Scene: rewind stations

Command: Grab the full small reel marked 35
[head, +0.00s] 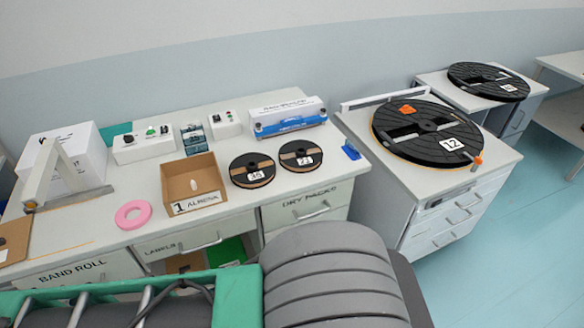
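Two small black reels lie flat side by side on the white bench. The left small reel (252,170) bears a white tag that seems to read 35, though the print is small. The right small reel (301,155) bears a white tag whose number I cannot read surely. Brown shows through slots in both reels; I cannot tell how full each is. The left reel lies just right of an open cardboard box (177,189). My gripper is not in view; grey and green parts of my own body fill the bottom of the picture.
A blue and white sealer-like device (288,117) stands behind the reels. A pink ring (133,214) lies left of the box. A large reel marked 12 (425,130) covers the right cabinet. Another large reel (488,81) lies further back. Clear floor is at right.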

